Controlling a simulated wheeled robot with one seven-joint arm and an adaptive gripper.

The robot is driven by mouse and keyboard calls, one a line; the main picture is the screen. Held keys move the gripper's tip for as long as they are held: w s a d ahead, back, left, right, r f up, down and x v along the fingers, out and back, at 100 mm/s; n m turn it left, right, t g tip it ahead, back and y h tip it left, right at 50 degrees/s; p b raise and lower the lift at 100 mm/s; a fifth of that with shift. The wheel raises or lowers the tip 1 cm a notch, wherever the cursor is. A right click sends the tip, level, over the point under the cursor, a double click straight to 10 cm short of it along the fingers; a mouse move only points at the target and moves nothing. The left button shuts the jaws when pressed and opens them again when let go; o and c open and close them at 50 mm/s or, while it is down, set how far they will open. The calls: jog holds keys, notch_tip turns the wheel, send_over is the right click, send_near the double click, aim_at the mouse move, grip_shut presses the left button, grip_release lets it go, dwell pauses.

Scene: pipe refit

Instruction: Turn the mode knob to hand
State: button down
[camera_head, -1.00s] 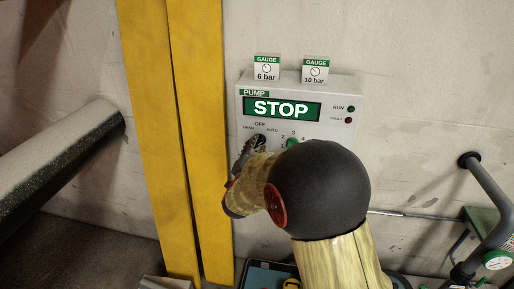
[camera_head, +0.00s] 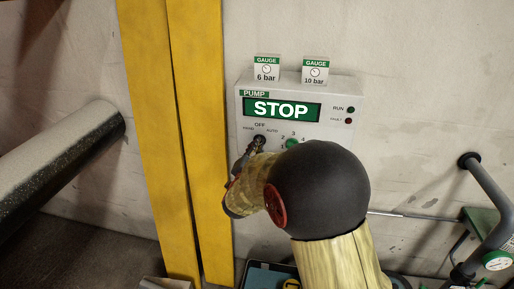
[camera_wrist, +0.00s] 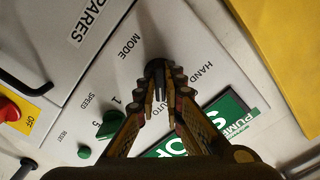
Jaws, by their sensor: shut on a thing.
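The black mode knob (camera_wrist: 157,68) sits on the white pump panel (camera_head: 346,88), under the green STOP display (camera_head: 281,110). In the wrist view its labels HAND (camera_wrist: 186,72) and MODE (camera_wrist: 130,47) lie on either side of it, with AUTO partly covered by a finger. My gripper (camera_wrist: 162,83) is shut on the knob, one finger on each side. In the head view my gripper (camera_head: 256,144) is at the knob below the OFF label, and my arm covers the panel's lower part. The fingers hide most of the knob, so I cannot tell its pointer's position.
A green speed knob (camera_wrist: 109,124) is close beside the fingers. A red button on a yellow plate (camera_wrist: 10,111) is farther left. Gauge boxes for 6 bar (camera_head: 267,68) and 10 bar (camera_head: 315,70) stand on the panel. Yellow posts (camera_head: 186,130) rise left of it.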

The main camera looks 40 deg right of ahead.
jog(key=shift+n, duration=0.4)
jog(key=n+p, duration=0.3)
jog(key=n, duration=0.4)
jog(key=shift+n, duration=0.7)
jog(key=c, duration=1.9)
grip_release()
jog(key=v, duration=1.2)
